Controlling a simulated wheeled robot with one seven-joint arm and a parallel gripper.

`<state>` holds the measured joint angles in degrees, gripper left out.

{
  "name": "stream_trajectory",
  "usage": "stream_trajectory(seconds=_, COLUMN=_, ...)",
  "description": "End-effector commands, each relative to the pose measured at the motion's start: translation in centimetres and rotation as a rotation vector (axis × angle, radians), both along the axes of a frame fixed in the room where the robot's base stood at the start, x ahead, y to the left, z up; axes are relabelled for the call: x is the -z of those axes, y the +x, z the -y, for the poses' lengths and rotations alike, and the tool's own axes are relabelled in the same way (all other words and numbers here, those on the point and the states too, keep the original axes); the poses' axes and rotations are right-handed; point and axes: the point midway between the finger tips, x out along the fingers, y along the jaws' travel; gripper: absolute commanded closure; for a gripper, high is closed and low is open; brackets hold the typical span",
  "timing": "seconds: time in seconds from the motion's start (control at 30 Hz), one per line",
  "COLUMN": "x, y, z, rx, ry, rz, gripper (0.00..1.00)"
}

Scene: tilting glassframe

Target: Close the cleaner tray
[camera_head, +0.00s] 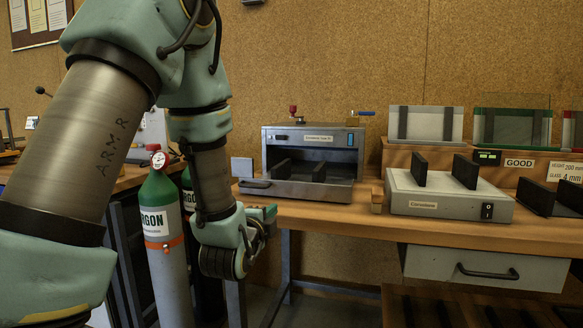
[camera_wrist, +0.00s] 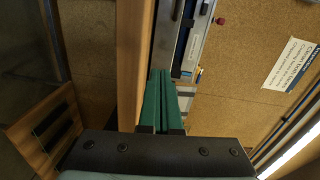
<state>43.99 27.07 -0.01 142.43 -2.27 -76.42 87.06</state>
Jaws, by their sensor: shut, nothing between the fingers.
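The cleaner is a grey metal box (camera_head: 345,143) on the workbench in the head view. Its tray (camera_head: 312,193) is slid out at the front, with dark upright holders on it and a dark handle at its left front. My gripper (camera_head: 268,212) is just left of and below the tray, by the bench's left front edge, apart from the tray. Its green fingers are shut and empty in the wrist view (camera_wrist: 160,95). There, part of the grey metal unit (camera_wrist: 190,45) shows beyond the fingertips, partly cut off.
The wooden bench top (camera_head: 370,215) runs to the right. A grey unit with a switch (camera_head: 450,200) stands right of the cleaner, above a drawer (camera_head: 487,267). A green and grey gas cylinder (camera_head: 165,240) stands on the left, close to my arm.

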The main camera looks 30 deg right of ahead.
Motion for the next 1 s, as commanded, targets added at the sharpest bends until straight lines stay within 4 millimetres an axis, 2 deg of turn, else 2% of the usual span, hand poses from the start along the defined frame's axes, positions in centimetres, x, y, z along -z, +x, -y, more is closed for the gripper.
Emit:
stream_trajectory(seconds=0.03, x=-1.0, y=-0.4, z=0.5, rx=0.012, ry=0.004, rz=0.034, gripper=1.00)
stream_trajectory(seconds=0.1, x=-1.5, y=-0.6, z=1.0, rx=0.021, ry=0.006, rz=0.068, gripper=1.00)
stream_trajectory(seconds=0.27, x=-1.6, y=0.3, z=2.0, rx=0.023, ry=0.007, rz=0.083, gripper=1.00)
stream_trajectory(seconds=0.7, x=-1.7, y=6.7, z=7.8, rx=0.021, ry=0.006, rz=0.080, gripper=1.00)
stream_trajectory(seconds=1.0, x=-1.6, y=9.2, z=10.2, rx=0.022, ry=0.006, rz=0.080, gripper=1.00)
